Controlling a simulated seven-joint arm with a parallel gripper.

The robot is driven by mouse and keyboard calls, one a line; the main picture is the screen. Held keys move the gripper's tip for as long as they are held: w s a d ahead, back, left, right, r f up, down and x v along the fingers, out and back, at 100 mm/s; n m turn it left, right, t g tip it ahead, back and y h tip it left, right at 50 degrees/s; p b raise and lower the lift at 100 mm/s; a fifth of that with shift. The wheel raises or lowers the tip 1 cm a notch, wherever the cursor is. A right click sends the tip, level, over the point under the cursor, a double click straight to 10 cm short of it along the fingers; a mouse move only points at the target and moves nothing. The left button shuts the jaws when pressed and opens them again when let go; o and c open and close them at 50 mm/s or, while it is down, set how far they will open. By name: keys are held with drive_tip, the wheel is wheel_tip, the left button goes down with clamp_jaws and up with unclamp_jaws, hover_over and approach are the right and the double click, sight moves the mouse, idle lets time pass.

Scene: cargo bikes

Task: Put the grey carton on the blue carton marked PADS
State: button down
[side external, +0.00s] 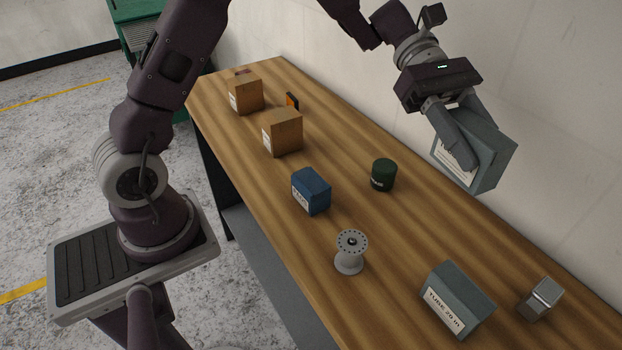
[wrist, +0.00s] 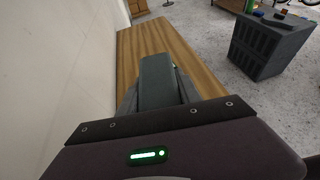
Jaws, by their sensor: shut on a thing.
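My gripper (side external: 464,150) is shut on a grey carton (side external: 492,158) and holds it tilted in the air, above the far side of the table near the wall. A white label shows partly behind my finger. In the wrist view the grey carton (wrist: 157,82) sits between my fingers. The blue carton (side external: 311,191) stands on the table, left of and below my gripper in the side view; its white label is too small to read surely. A second grey carton (side external: 456,299), labelled TUBE 20 in, lies on the table at the front right.
A dark green tin (side external: 382,175) stands close right of the blue carton, and a grey spool (side external: 350,252) stands in front of it. Two brown boxes (side external: 283,132) (side external: 245,94) stand farther back. A small metallic block (side external: 540,298) is at the right. The wall runs along the table's far side.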

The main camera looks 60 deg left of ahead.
drive_tip(key=s+f+m+g+y, duration=0.3)
drive_tip(key=s+m+g, duration=0.2)
drive_tip(key=s, duration=0.2)
drive_tip(key=s+f+m+g+y, duration=0.2)
drive_tip(key=s+m+g, duration=0.2)
drive_tip(key=s, duration=0.3)
drive_tip(key=s+a+f+m+g+y, duration=0.2)
drive_tip(key=s+a+f+m+y, duration=0.1)
drive_tip(key=s+a+m+y, duration=0.55)
drive_tip(key=w+a+r+m+t+y, duration=0.2)
drive_tip(key=w+a+m+t+y, duration=0.1)
drive_tip(key=a+m+t+y, duration=0.7)
drive_tip(key=w+a+r+m+t+y, duration=0.2)
drive_tip(key=w+a+r+m+t, duration=0.3)
drive_tip(key=w+r+m+t, duration=0.5)
drive_tip(key=m+g, duration=0.1)
drive_tip(key=g, duration=0.1)
hover_over(310, 178)
wheel_tip(310, 178, down, 17)
drive_tip(key=shift+f, duration=0.2)
drive_tip(key=shift+f, duration=0.1)
